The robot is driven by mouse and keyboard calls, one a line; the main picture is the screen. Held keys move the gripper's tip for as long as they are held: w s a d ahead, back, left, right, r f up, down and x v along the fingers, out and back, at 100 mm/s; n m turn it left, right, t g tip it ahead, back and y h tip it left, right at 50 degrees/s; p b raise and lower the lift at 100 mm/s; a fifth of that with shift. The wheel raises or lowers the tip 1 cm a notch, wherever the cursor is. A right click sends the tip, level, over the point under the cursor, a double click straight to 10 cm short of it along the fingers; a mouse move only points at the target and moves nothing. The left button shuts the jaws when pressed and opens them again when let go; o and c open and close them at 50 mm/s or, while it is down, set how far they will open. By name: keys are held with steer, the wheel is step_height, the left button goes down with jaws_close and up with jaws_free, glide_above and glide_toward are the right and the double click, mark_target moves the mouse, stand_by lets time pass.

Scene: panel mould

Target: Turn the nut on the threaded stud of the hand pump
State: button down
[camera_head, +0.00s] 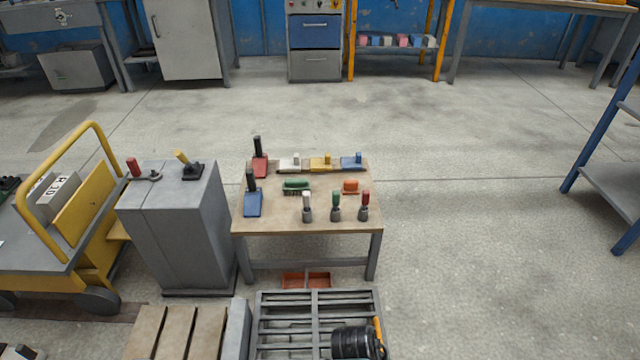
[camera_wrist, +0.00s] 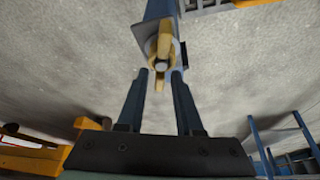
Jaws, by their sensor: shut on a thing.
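In the wrist view, my gripper (camera_wrist: 160,74) has its two dark fingers on either side of a yellow winged nut (camera_wrist: 162,46). The fingers are shut on the nut near its lower wing. The pale round end of the threaded stud (camera_wrist: 160,66) shows at the nut's middle. Behind the nut is a blue-grey plate (camera_wrist: 148,36), which seems to be part of the hand pump; the rest of the pump is cut off or hidden. My gripper does not show in the head view, and I cannot pick out the nut there.
In the head view, a small table (camera_head: 300,213) holds brushes and other hand tools. A grey cabinet (camera_head: 180,230) and a yellow cart (camera_head: 85,225) stand left of it. A slatted grey rack (camera_head: 285,325) with a black round object (camera_head: 352,343) lies in front.

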steer(key=shift+m, duration=0.3)
steer(key=m, duration=0.1)
steer(key=m+g, duration=0.1)
steer(key=m+b, duration=0.1)
steer(key=shift+s+a+y, duration=0.15)
steer(key=shift+s+y, duration=0.1)
steer(key=shift+y, duration=0.05)
steer(key=shift+c, duration=2.4)
jaws_free()
steer(key=p+v, duration=0.4)
steer(key=v, duration=0.9)
steer(key=shift+w, duration=0.15)
steer(key=shift+p, duration=0.35)
